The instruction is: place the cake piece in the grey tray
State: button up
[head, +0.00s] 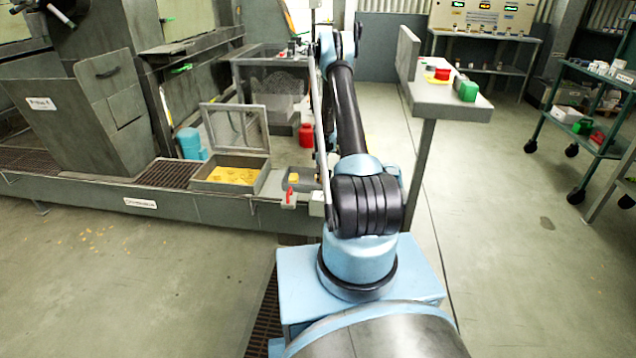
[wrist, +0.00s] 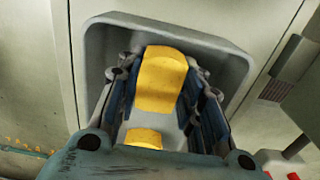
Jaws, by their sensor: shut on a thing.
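The yellow cake piece (wrist: 162,78) is between the fingers of my gripper (wrist: 160,92) in the wrist view. The gripper is shut on it, with dark blue finger pads on its left and right sides. The grey tray (wrist: 212,45), with a raised rim, lies behind and around the piece. I cannot tell whether the held piece touches the tray floor. A second, smaller-looking yellow piece (wrist: 143,138) shows lower between the fingers. In the head view the grey tray (head: 305,186) sits right of the open box, with a yellow piece (head: 293,177) visible. My gripper is hidden there behind my arm.
An open grey box (head: 229,188) with a raised mesh lid holds yellow material left of the tray. A red-handled part (head: 291,187) stands at the ledge's front. A red container (head: 306,135) and blue container (head: 190,143) stand behind.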

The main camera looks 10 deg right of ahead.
jog(key=shift+f, duration=0.9)
jog(key=shift+f, duration=0.1)
jog(key=o, duration=1)
jog(key=shift+o, duration=0.2)
